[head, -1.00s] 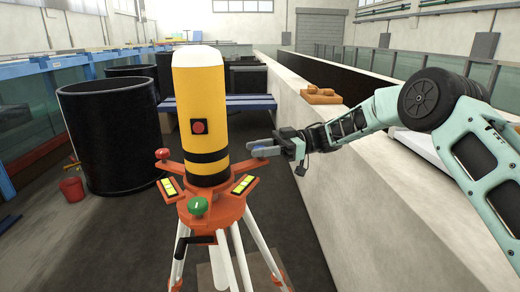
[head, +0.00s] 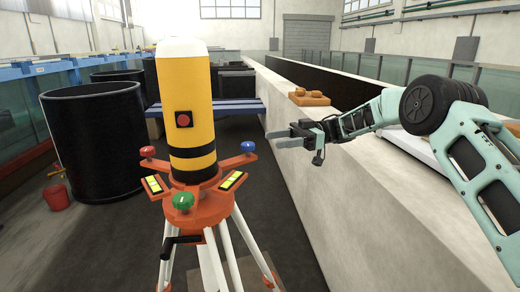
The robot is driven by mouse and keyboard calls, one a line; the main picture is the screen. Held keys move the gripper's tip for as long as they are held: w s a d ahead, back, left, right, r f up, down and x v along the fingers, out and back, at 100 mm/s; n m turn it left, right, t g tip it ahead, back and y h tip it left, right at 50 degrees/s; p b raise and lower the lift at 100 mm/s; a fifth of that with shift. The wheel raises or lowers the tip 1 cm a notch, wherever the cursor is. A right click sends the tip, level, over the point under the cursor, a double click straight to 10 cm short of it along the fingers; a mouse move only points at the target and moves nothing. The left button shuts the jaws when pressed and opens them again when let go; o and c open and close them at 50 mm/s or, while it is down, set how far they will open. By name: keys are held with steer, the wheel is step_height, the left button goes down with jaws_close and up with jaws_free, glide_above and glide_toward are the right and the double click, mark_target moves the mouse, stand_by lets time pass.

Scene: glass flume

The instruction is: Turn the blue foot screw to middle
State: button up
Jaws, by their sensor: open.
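The blue foot screw (head: 247,147) is a small knob on the right arm of the orange tripod base (head: 203,203). A red foot screw (head: 147,151) is on the left arm and a green one (head: 183,201) is at the front. A yellow instrument (head: 187,118) with black bands stands upright on the base. Two yellow level vials (head: 232,180) (head: 155,184) lie on its sides. My gripper (head: 277,139) is open and empty. In the picture it is just right of the blue screw and slightly higher, apart from it; the depth between them is hard to judge.
A pale concrete wall (head: 330,180) runs along the right, with brown objects (head: 310,97) on top. White tripod legs (head: 250,240) spread below the base. Dark floor around the tripod is open.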

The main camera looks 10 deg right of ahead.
steer(key=b+v, duration=0.1)
steer(key=v, duration=0.7)
steer(key=shift+b, duration=0.3)
